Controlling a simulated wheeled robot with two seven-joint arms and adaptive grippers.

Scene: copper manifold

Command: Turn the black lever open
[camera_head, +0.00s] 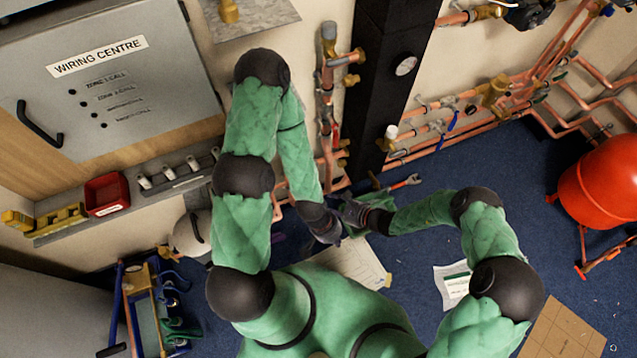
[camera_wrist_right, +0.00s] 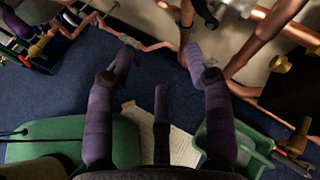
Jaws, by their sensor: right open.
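I cannot pick out the black lever for certain in either view. The copper pipework (camera_head: 325,95) runs down the wall left of the black column, and its lower end is partly hidden behind my arms. My left gripper (camera_head: 326,230) is low in front of that pipework; its fingers are too small and dark to read. My right gripper (camera_head: 352,212) is just above and right of it. In the wrist view the right gripper (camera_wrist_right: 160,62) has its purple fingers spread, with nothing between them, and copper pipes (camera_wrist_right: 187,35) beyond the tips.
Paper sheets (camera_head: 455,285) lie nearby. A manifold with a blue lever (camera_head: 453,121) is on the right wall. A red tank (camera_head: 600,180) stands far right.

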